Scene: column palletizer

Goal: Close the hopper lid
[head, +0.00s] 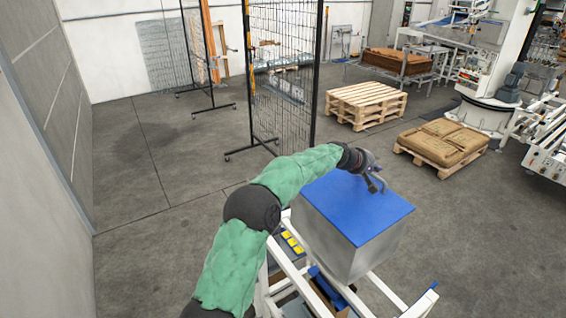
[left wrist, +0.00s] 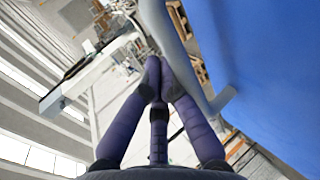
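The hopper (head: 343,245) is a grey metal box on a white frame. Its blue lid (head: 365,210) lies flat over the top in the head view. In the left wrist view the lid (left wrist: 275,60) fills the right side, with a bent grey bar handle (left wrist: 188,68) along it. My left gripper (head: 377,186) is over the lid's far edge. In the left wrist view its fingers (left wrist: 161,82) are drawn together at the tips, right beside the handle. I see nothing clearly held between them. My right gripper is not in view.
A black mesh fence (head: 283,75) stands behind my left arm. Farther back are an empty wooden pallet (head: 366,101) and a pallet with brown sacks (head: 442,142). Yellow items (head: 291,241) sit beside the hopper. The floor right of the hopper is clear.

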